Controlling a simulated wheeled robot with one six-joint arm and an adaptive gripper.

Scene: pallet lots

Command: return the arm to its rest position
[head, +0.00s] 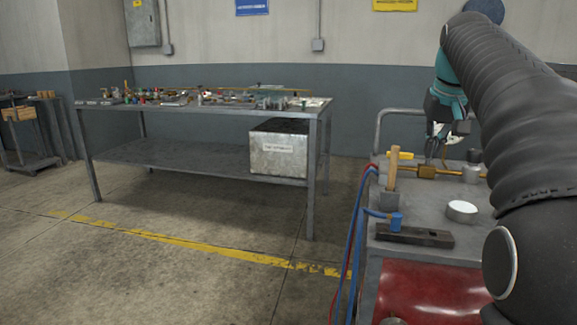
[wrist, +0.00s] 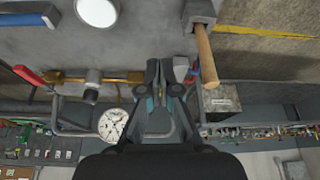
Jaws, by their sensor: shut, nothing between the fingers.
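My gripper (head: 437,148) is at the upper right of the head view, over the far part of a grey cart top (head: 400,210). Its fingers are shut with nothing between them. In the wrist view my gripper (wrist: 164,68) points up the picture toward the grey cart surface, with its fingers close together. My dark ribbed arm fills the right side of the head view and hides part of the cart.
The cart carries a wooden-handled hammer (head: 391,173), a brass fitting (head: 428,172), a white-topped cylinder (head: 461,211) and a dark metal block (head: 414,236). A gauge (wrist: 112,124) shows in the wrist view. A cluttered workbench (head: 200,155) stands left; open floor lies between.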

